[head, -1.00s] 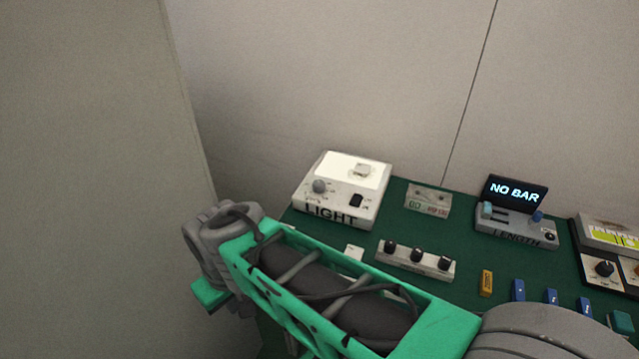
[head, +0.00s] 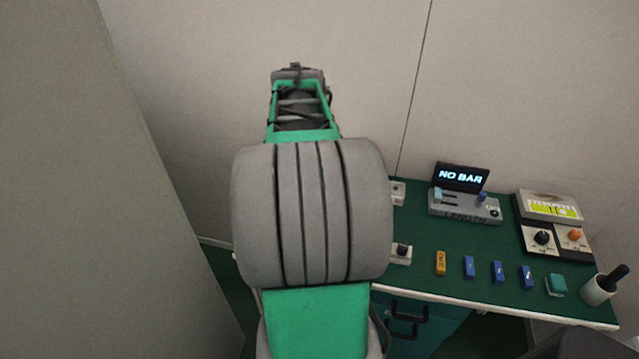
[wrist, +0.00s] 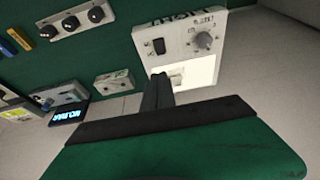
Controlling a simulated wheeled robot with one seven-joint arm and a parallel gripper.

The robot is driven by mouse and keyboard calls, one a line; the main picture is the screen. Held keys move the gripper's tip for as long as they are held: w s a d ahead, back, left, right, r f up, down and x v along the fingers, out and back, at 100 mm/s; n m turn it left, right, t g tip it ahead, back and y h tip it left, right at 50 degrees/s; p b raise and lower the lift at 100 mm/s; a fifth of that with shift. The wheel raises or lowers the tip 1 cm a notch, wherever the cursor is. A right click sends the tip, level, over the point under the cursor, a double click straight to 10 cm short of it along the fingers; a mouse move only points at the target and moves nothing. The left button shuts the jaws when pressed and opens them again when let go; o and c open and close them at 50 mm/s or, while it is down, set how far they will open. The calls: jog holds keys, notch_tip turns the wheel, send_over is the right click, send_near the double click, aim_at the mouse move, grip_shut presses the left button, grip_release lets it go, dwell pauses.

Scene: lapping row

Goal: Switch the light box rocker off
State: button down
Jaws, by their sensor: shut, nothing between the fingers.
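The light box (wrist: 178,47) is white and shows upside down in the wrist view, its panel (wrist: 204,73) glowing. The black rocker (wrist: 158,46) is on its top face, left of a grey knob (wrist: 203,40). Which side of the rocker is down is too small to tell. My gripper (wrist: 160,75) is shut and empty. Its dark fingertips show just below the rocker in the wrist view, over the edge of the panel; contact cannot be told. In the head view my arm hides the light box and the gripper.
A length gauge reading NO BAR (head: 463,178) stands right of my arm, with a meter unit (head: 549,206) beyond. An orange block (head: 440,263), several blue blocks and a cup (head: 599,288) line the front edge. A three-knob strip (wrist: 81,22) shows in the wrist view.

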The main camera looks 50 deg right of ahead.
jog(key=shift+a, duration=0.1)
jog(key=x, duration=0.9)
jog(key=p+x, duration=0.1)
jog(key=x, duration=0.4)
jog(key=shift+a+f, duration=0.1)
jog(key=shift+a, duration=0.2)
